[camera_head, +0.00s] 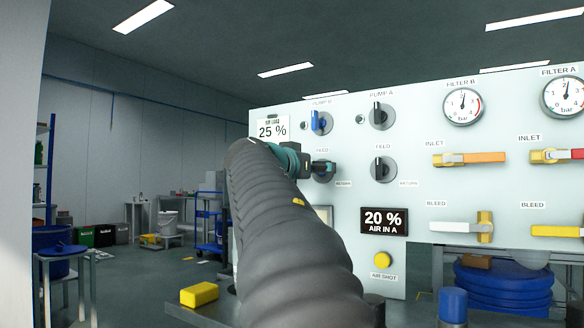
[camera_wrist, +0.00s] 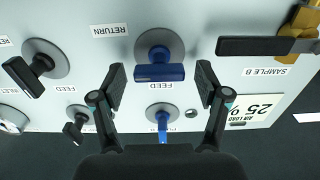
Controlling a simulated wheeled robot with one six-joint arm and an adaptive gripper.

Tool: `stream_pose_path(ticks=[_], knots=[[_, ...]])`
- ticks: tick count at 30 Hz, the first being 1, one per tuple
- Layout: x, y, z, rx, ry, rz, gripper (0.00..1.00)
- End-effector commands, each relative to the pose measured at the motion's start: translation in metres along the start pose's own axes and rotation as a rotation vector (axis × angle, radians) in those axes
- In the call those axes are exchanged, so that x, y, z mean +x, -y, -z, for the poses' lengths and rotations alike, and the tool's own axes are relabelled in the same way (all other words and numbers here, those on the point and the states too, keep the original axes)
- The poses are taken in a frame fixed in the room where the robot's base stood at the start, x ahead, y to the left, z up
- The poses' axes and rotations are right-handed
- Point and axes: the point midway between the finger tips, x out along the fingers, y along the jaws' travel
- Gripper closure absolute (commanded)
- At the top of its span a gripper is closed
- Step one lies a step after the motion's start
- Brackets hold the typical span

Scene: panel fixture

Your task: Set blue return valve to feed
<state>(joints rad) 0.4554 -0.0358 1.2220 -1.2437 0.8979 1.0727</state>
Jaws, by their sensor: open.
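The blue return valve (camera_wrist: 160,72) has a blue bar handle on a grey round plate. In the wrist view the handle lies crosswise, roughly level, with the RETURN label (camera_wrist: 110,30) to its upper left and the FEED label (camera_wrist: 137,113) below it. My gripper (camera_wrist: 160,84) is open, with one finger at each side of the handle and visible gaps to its ends; depth to it is hard to tell. In the head view my gripper (camera_head: 322,167) covers most of this valve, below its FEED label (camera_head: 322,150).
Another blue knob (camera_head: 320,121) sits just above, marked PUMP B. A black feed/return valve (camera_head: 383,168) and the PUMP A knob (camera_head: 382,114) are close on the right. Yellow and orange lever handles (camera_head: 470,159) stand farther right. A percent display (camera_head: 273,130) is at upper left.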

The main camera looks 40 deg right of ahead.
Motion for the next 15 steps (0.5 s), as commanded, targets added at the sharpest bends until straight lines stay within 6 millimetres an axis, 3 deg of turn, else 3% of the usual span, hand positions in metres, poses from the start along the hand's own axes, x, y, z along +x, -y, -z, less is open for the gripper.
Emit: stream_pose_path(ticks=[12, 15], knots=[[0.0085, -0.0002, -0.0003, -0.001, 0.0, 0.0, 0.25], [0.0084, -0.0002, -0.0003, -0.001, 0.0, 0.0, 0.47]])
